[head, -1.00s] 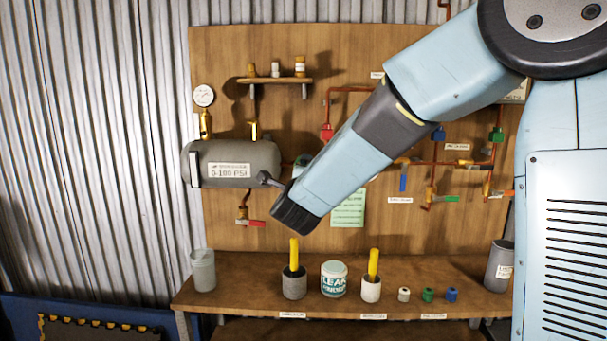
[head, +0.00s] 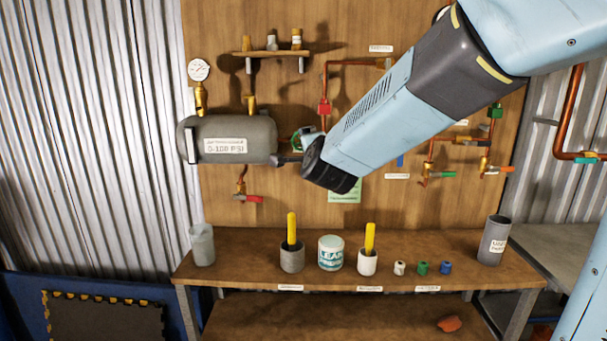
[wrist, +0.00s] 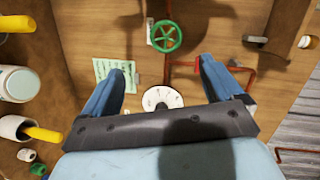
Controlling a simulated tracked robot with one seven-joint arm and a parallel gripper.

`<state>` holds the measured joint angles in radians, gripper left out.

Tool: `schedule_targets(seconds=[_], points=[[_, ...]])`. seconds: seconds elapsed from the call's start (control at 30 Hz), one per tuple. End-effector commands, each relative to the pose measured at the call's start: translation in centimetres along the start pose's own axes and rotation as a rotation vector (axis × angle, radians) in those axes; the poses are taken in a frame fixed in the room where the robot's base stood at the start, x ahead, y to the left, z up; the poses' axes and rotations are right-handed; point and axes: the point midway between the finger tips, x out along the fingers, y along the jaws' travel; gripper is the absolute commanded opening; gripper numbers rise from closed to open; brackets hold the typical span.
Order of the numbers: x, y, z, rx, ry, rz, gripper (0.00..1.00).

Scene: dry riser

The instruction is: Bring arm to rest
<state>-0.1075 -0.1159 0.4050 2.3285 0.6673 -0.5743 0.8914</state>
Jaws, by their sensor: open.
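My arm (head: 395,115) reaches from the upper right, in front of the wooden board (head: 225,90). In the head view its dark wrist end (head: 330,168) hangs just right of the grey tank, above the bench; the fingers cannot be made out clearly there. In the wrist view my gripper (wrist: 162,78) shows two blue fingers spread apart with nothing held between them. A round white dial (wrist: 160,98) shows between the fingers, beyond them. A green handwheel (wrist: 165,37) lies past the fingertips, near a red pipe (wrist: 185,66). Whether the fingers touch anything cannot be told.
The grey tank (head: 225,130) is close left of the wrist. On the bench (head: 225,270) below stand a grey cup with yellow handle (head: 292,258), a white tub (head: 331,254), a white cup with yellow handle (head: 367,262) and small fittings. A grey container (head: 494,240) is at right.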

Motion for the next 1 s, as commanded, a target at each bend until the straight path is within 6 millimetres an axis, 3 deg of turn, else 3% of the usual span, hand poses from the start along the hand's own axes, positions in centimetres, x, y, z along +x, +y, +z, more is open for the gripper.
schedule_targets(seconds=[0.27, 0.47, 0.6, 0.8, 1.0], points=[[-6.3, 1.9, -3.8, -0.423, -0.168, 0.176, 0.93], [-12.3, 4.8, -7.2, -0.703, -0.295, 0.331, 0.93], [-17.3, 7.4, -9.8, -0.879, -0.394, 0.45, 0.93], [-24.7, 11.1, -13.1, -1.071, -0.545, 0.615, 0.93], [-29.3, 13.4, -14.8, -1.158, -0.65, 0.711, 0.93]])
